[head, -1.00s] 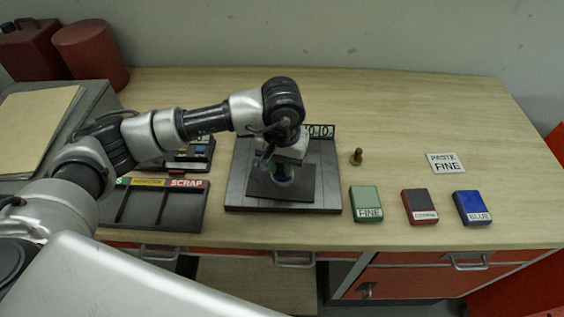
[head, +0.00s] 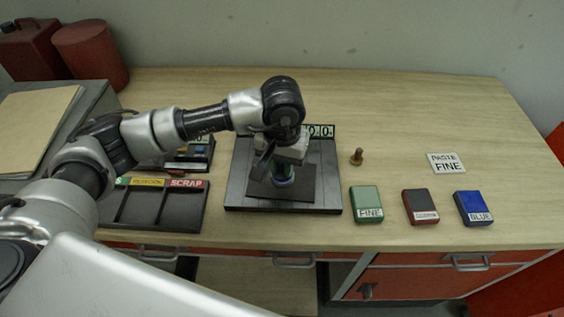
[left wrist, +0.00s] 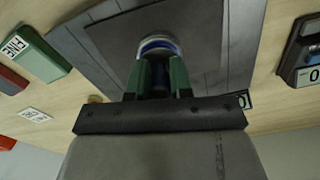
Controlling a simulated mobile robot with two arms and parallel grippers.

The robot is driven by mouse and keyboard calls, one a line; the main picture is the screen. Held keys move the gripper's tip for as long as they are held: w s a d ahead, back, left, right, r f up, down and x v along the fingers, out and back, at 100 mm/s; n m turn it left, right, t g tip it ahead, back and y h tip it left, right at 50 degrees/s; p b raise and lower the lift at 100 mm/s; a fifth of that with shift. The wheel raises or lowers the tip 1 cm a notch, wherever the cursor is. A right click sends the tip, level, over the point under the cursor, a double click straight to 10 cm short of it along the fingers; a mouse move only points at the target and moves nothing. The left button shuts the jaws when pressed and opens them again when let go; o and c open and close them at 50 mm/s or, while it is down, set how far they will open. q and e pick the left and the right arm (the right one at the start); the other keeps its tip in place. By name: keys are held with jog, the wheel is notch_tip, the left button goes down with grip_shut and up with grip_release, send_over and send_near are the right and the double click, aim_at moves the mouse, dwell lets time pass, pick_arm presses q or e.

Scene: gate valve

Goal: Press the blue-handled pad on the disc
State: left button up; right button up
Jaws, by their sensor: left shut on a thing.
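The blue-handled pad (left wrist: 160,45) is in my left gripper (left wrist: 160,75). The left wrist view shows its round blue-and-pale part between and beyond the green fingertips. In the head view the left gripper (head: 284,174) points down over the dark plate (head: 305,192) on the grey base (head: 240,190), with a bit of blue under it. The gripper and the pad hide the middle of the plate; I cannot make out a separate disc or whether the pad touches it. My right gripper is not in view.
Right of the base are a green FINE block (head: 366,204), a dark red block (head: 420,206), a BLUE block (head: 473,208), a small brass piece (head: 357,157) and a PASTE FINE card (head: 446,163). A sorting tray (head: 150,208) stands left. The back right is clear.

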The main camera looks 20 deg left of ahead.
pick_arm(q)
jog(key=shift+s+f, duration=0.15)
jog(key=shift+f, duration=0.1)
jog(key=shift+w+r+p, duration=0.2)
jog(key=shift+r+p, duration=0.1)
jog(key=shift+r, duration=0.6)
jog(key=shift+r+p, duration=0.7)
jog(key=shift+r, duration=2.1)
